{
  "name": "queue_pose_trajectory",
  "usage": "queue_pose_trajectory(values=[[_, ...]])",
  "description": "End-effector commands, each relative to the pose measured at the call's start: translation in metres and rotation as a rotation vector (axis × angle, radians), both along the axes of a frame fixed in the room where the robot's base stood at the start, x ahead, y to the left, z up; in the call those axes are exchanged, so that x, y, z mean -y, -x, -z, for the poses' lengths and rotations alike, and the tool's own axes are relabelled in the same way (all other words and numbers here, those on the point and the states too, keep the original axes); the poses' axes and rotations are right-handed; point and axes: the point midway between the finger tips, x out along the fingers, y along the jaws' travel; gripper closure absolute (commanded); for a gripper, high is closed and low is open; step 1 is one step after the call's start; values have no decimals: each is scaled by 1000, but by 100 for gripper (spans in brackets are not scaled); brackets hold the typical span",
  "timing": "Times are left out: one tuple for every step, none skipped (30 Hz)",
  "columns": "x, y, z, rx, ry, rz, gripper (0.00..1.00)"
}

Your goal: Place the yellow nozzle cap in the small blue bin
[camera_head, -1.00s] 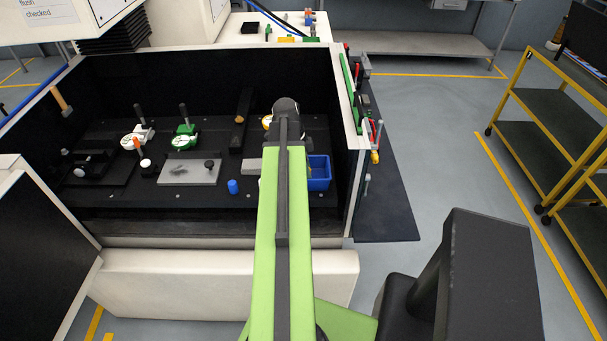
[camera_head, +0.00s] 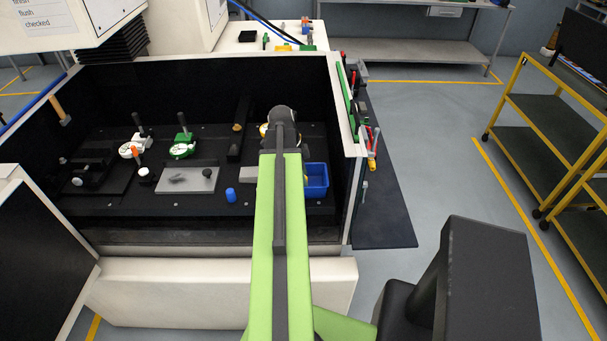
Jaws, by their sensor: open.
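The small blue bin (camera_head: 317,192) stands on the dark floor of the machine bay, just right of my arm. Its left side is partly hidden by the arm. A small yellow-tan piece (camera_head: 237,127) sits on a dark block left of the arm's end. A yellow-edged round piece (camera_head: 264,130) shows partly behind my arm. I cannot tell which of these, if either, is the yellow nozzle cap. My arm reaches forward into the bay, and its dark wrist hides my gripper and what lies below it.
White (camera_head: 131,149) and green (camera_head: 182,150) gauges and a grey plate (camera_head: 188,180) lie farther left. The bay's right wall (camera_head: 345,110) rises beside the bin. A yellow-framed cart (camera_head: 545,108) stands far right.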

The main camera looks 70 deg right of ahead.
Motion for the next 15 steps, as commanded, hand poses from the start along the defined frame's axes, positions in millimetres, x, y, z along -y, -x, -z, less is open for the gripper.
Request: queue_pose_trajectory(values=[[-1,-1,-12,0,0,-1,52],[-1,-2,-17,0,0,-1,52],[-2,-4,-25,0,0,-1,52],[-2,-5,-31,0,0,-1,52],[-3,-6,-37,0,0,-1,52],[-3,-8,-46,0,0,-1,52],[-4,-10,-53,0,0,0,52],[-5,-11,-60,0,0,0,52],[-5,-13,-69,0,0,0,52],[-6,-15,-76,0,0,0,52],[-6,-16,-83,0,0,0,52],[-7,-18,-91,0,0,0,52],[-8,-20,-97,0,0,0,52],[-8,-21,-102,0,0,0,52],[-9,-23,-107,0,0,0,52]])
